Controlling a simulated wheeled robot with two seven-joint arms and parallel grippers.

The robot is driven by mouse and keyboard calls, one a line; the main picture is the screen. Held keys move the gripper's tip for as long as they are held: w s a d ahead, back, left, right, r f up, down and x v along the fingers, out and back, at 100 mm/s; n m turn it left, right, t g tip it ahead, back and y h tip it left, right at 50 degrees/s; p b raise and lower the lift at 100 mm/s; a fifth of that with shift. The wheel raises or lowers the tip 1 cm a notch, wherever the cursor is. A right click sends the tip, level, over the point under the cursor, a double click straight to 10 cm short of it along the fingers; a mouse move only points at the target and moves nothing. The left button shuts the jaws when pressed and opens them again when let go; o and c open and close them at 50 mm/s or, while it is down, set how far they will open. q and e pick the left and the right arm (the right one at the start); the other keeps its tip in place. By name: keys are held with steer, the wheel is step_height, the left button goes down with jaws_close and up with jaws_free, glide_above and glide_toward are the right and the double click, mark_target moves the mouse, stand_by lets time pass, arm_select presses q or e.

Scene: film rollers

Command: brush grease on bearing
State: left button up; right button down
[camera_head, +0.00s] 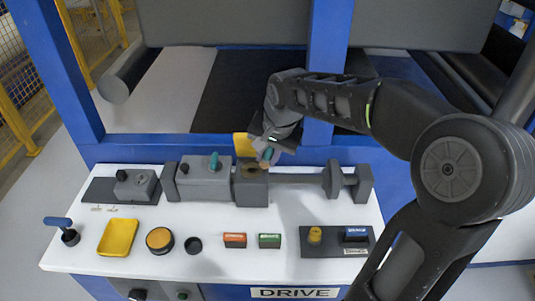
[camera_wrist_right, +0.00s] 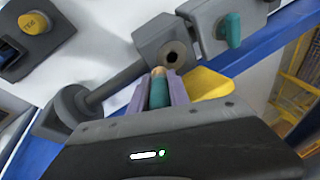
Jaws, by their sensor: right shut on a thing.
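My right gripper (camera_head: 266,151) is shut on a brush with a teal handle (camera_wrist_right: 158,94); the handle lies between the two fingers in the right wrist view. The brush's tan tip (camera_wrist_right: 158,71) points at the grey bearing block (camera_wrist_right: 158,35), close to its dark round bore (camera_wrist_right: 173,57). I cannot tell whether the tip touches it. In the head view the block (camera_head: 250,190) stands mid-table, just below the gripper, with a brownish opening on top. A grey shaft (camera_head: 297,179) runs right from it. My left gripper is not in view.
A grey clamp with a teal knob (camera_head: 214,162) stands left of the block. A yellow tray (camera_head: 118,237), a round yellow-topped pot (camera_head: 160,239), a black cup (camera_head: 193,245), and red (camera_head: 235,240) and green (camera_head: 270,240) boxes line the front. A blue frame post (camera_head: 326,60) rises behind.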

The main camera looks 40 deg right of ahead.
steer(key=shift+f+b, duration=0.7)
steer(key=shift+f, duration=0.15)
stand_by(0.6)
steer(key=shift+w+a+r, duration=0.1)
steer(key=shift+w+a, duration=0.4)
steer(key=shift+a, duration=0.2)
steer(key=shift+w+a+r, duration=0.1)
steer(key=shift+w+a, duration=0.4)
steer(key=shift+a, duration=0.15)
steer(key=shift+w+a+f, duration=0.1)
steer(key=shift+w+a, duration=0.95)
steer(key=shift+a, duration=0.3)
